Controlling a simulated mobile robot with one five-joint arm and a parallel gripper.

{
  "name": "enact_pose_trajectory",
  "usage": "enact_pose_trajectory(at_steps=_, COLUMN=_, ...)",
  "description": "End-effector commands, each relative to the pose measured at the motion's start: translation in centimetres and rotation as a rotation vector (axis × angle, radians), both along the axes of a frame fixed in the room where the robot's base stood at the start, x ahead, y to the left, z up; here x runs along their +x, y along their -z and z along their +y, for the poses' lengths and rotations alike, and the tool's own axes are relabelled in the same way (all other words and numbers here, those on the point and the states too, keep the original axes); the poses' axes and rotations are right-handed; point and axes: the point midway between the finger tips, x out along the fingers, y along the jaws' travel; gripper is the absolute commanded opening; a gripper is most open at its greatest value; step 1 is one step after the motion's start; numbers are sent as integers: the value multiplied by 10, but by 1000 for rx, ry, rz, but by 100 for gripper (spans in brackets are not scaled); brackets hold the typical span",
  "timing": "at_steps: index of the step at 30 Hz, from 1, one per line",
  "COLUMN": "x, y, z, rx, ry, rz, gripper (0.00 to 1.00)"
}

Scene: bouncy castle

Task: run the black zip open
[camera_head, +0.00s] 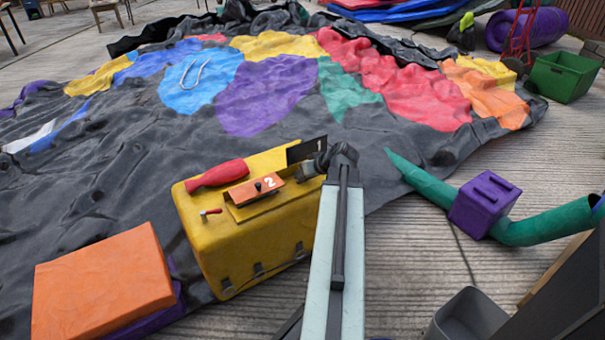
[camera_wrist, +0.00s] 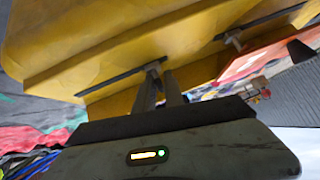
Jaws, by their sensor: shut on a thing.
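Two dark straight strips cross that face; the left strip (camera_wrist: 110,82) looks like the black zip, though I cannot be sure. A small grey tab (camera_wrist: 154,67) sits at its right end. My gripper (camera_wrist: 161,80) is shut on this tab, its fingers just below the face. In the head view my gripper (camera_head: 318,166) is at the box's upper right corner, its fingertips not clear.
On the box are a red handle (camera_head: 217,173) and an orange plate (camera_head: 255,188) marked 2. A second grey tab (camera_wrist: 235,41) is by the right strip. An orange block (camera_head: 102,285), a green tube (camera_head: 430,185) with a purple block (camera_head: 484,205) and a grey bin (camera_head: 465,318) lie around.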

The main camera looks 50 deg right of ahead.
Motion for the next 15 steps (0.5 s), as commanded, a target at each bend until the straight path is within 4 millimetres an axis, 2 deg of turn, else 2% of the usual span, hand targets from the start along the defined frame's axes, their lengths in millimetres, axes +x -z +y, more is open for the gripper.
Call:
enact_pose_trajectory(at_steps=1, x=5, y=0, z=10, rx=21, ry=-18, rz=-7, gripper=0)
enact_pose_trajectory(at_steps=2, x=5, y=-1, z=9, rx=21, ry=-17, rz=-7, gripper=0)
enact_pose_trajectory(at_steps=3, x=4, y=-1, z=9, rx=21, ry=-16, rz=-8, gripper=16)
enact_pose_trajectory(at_steps=5, x=3, y=0, z=8, rx=21, ry=-14, rz=-7, gripper=31)
enact_pose_trajectory(at_steps=15, x=-3, y=0, z=0, rx=16, ry=0, rz=-5, gripper=31)
